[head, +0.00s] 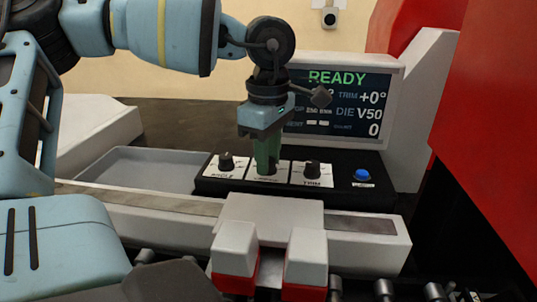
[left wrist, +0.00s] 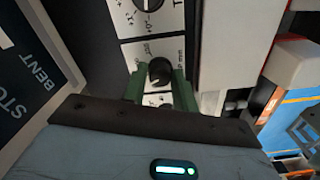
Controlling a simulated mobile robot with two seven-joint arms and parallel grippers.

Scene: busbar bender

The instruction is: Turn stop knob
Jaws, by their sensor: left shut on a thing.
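The stop knob, the middle one of three black knobs, shows in the left wrist view (left wrist: 160,72) between the green fingers of my left gripper. My left gripper (head: 267,160) points down onto the middle white label of the black control box (head: 340,193) and is shut on this knob. In the head view the fingers hide the knob. The angle knob (head: 226,162) is left of the fingers, and the trim knob (head: 312,169) is right of them. Both stand clear of the gripper. My right gripper is not in view.
A screen (head: 357,112) behind the box reads READY, with DIE V50; my left gripper partly covers it. A blue button (head: 362,175) is at the box's right end. A grey tray (head: 150,168) lies to the left. White-and-red blocks (head: 306,255) stand in front. A red panel (head: 490,130) rises at right.

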